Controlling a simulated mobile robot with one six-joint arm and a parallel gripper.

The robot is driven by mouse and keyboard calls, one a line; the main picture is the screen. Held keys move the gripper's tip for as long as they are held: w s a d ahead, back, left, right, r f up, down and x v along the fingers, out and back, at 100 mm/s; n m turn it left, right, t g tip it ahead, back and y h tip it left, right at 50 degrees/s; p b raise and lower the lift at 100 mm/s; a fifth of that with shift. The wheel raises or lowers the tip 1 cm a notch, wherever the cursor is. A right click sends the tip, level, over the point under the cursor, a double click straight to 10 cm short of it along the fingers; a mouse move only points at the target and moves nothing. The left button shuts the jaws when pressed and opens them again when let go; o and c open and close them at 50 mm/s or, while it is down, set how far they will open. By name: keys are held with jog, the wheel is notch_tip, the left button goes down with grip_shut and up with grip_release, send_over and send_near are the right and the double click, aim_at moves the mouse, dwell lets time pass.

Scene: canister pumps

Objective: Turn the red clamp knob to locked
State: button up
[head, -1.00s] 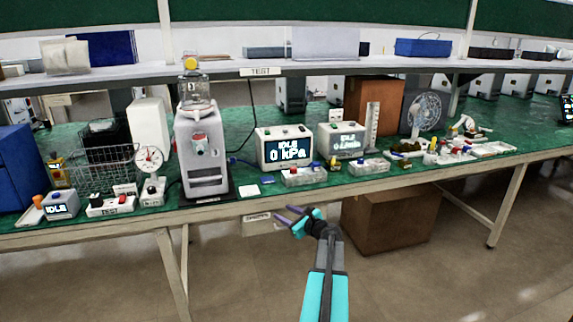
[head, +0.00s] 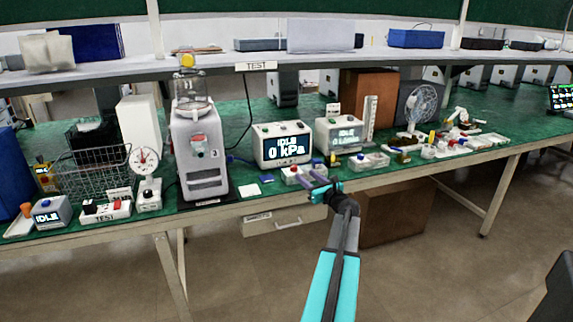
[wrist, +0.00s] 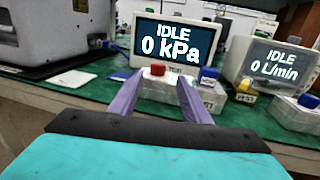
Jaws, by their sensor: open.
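A grey upright canister pump (head: 202,165) stands on the bench, left of centre in the head view. It carries a small round knob with red on it (head: 198,144) on its upper front; its setting is too small to read. My gripper (head: 307,188) is open and empty at the bench's front edge, right of the pump. In the wrist view its two purple fingers (wrist: 158,98) frame a red button (wrist: 157,69) on a small box, apart from it.
A display reading IDLE 0 kPa (head: 284,146) stands right of the pump, with a L/min display (head: 340,135) beyond it. A wire basket (head: 90,168) and a dial gauge (head: 145,160) stand left. The shelf (head: 120,70) runs above.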

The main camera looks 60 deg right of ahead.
aim_at(294, 168)
jog(key=shift+w, duration=0.15)
jog(key=shift+p+x, duration=0.4)
jog(key=shift+x, duration=6.45)
jog(key=c, duration=1)
